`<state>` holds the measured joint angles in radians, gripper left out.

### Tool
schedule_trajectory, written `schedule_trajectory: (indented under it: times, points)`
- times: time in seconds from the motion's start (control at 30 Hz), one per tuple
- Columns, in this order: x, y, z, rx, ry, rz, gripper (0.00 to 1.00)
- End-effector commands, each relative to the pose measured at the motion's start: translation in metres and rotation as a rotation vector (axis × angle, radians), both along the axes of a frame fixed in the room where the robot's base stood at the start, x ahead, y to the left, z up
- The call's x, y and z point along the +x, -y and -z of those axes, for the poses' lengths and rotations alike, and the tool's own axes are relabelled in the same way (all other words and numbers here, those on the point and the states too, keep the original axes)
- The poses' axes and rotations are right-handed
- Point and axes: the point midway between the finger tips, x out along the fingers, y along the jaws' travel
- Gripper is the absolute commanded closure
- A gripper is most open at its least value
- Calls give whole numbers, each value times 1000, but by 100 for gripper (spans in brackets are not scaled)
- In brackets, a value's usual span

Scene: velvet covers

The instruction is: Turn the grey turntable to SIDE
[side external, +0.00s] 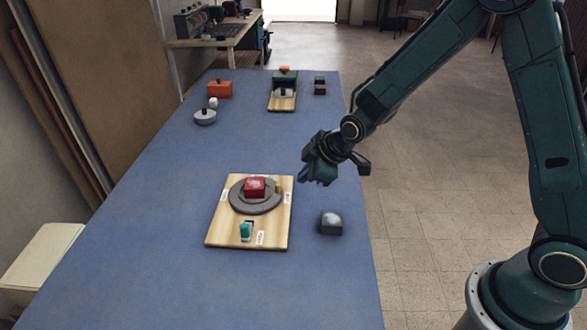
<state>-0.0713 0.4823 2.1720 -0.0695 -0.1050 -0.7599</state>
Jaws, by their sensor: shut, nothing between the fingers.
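The grey turntable (241,206) is a round disc on a light wooden board (221,235) in the middle of the blue table. A red block (255,187) with a pale top sits on the disc. A small yellow piece (279,187) is at the disc's right edge. White labels stand on the board at the left, right and front; their words are too small to read. A teal piece (245,231) stands in a dark slot at the board's front. My gripper (318,181) is shut and empty, above the table to the right of the board, apart from the disc.
A dark grey block (331,222) with a pale top lies right of the board. Further back are an orange box (219,89), a grey lidded dish (205,117), a white piece (213,102), another wooden board (285,103) with items, and a dark block (320,86). The table's left front is clear.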

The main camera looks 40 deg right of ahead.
Motion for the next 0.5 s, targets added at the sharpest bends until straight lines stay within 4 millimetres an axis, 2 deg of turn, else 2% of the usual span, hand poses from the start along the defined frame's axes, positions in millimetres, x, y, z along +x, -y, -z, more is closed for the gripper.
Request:
schedule_trajectory:
  times: [0.07,0.2,0.5]
  points:
    - [-3,-4,12,-26,21,-35,100]
    - [-5,-6,21,-59,51,-72,100]
    - [-5,-7,23,-70,63,-84,100]
